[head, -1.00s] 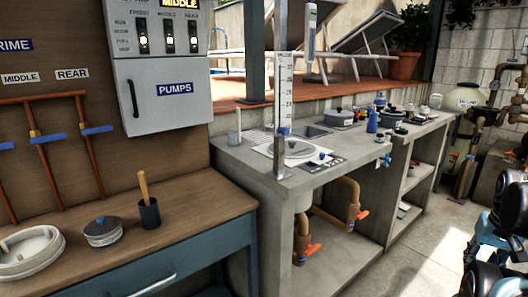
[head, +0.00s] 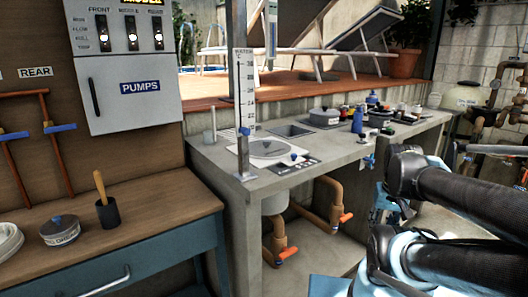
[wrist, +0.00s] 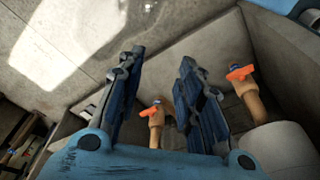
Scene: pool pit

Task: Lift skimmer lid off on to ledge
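A flat grey round lid (head: 270,148), which looks like the skimmer lid, lies in a white surround on the near part of the concrete counter (head: 222,163). A small blue piece (head: 293,156) sits at its right side. In the wrist view, my gripper (wrist: 160,62) has its two blue fingers spread apart, with nothing between them. Orange-handled valves (wrist: 241,71) and the counter's lower space show beyond the fingers. In the head view, my arm reaches in from the right, in front of the counter; the fingertips cannot be made out clearly there. The gripper is apart from the lid.
A square basin (head: 292,130), pots (head: 325,118) and a blue bottle (head: 358,121) stand farther along the counter. Pipes with orange valves (head: 288,253) run below. A wooden bench (head: 150,222) is at left.

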